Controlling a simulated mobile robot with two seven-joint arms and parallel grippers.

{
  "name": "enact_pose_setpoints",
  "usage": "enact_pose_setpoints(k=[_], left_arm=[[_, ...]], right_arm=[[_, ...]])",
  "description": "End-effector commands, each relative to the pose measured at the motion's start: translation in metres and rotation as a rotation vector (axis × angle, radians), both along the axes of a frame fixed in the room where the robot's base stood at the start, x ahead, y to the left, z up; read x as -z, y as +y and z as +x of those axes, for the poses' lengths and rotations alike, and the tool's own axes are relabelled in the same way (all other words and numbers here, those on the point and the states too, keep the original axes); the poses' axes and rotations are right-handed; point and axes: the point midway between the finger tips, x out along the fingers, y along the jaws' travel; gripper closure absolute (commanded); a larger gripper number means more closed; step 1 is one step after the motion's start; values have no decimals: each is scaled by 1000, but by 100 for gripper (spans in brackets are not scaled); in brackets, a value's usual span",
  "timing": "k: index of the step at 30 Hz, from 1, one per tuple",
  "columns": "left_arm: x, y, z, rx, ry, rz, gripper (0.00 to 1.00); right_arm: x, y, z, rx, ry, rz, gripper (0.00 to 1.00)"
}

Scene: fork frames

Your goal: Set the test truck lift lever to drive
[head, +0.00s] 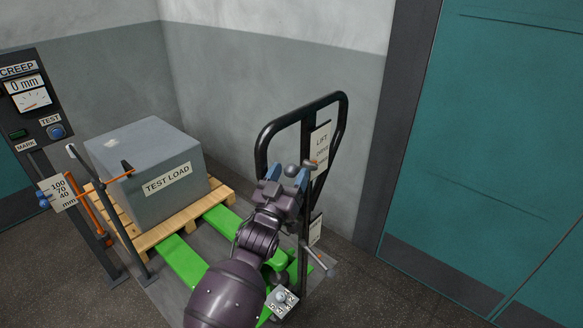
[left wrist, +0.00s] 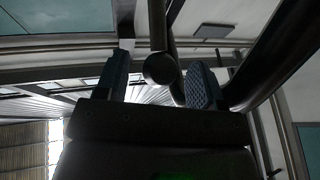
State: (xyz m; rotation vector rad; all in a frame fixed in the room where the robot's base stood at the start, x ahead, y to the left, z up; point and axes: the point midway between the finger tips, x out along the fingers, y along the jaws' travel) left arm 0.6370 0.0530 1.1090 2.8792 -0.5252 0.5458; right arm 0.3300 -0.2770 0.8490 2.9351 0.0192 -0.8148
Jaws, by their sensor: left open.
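The test truck is a green pallet truck (head: 180,262) with a black loop handle (head: 262,150). A white plate (head: 321,140) on the handle reads LIFT, with smaller words below that I cannot read surely. The lift lever's dark rounded knob (head: 292,171) shows beside the plate. My left gripper (head: 286,181), with blue fingertips, is open around or just in front of the knob. In the left wrist view the round knob (left wrist: 159,69) appears between the two open fingers (left wrist: 155,88); contact cannot be told. The lever's setting is unclear. My right gripper is not in view.
A grey TEST LOAD block (head: 150,170) rests on a wooden pallet (head: 222,192) over the forks. A CREEP gauge panel (head: 35,100) and a millimetre scale post (head: 60,194) stand left. A teal door (head: 490,150) is at right. A second plate (head: 316,230) sits lower on the handle.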

Motion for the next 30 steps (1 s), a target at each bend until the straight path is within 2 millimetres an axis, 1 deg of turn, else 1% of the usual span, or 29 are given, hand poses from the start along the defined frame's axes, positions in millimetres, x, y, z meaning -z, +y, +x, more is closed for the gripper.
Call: enact_pose_setpoints(k=[3,6,15,20,27,30], left_arm=[[-4,-3,9,0,0,0,38],[-5,-5,12,0,1,0,38],[-6,-5,14,0,1,0,38],[-6,-5,13,0,1,0,62],[-6,-5,13,-1,1,0,99],[-5,-5,13,-1,0,0,100]], right_arm=[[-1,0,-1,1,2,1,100],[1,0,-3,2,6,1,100],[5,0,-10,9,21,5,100],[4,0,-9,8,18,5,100],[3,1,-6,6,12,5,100],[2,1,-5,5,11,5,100]])
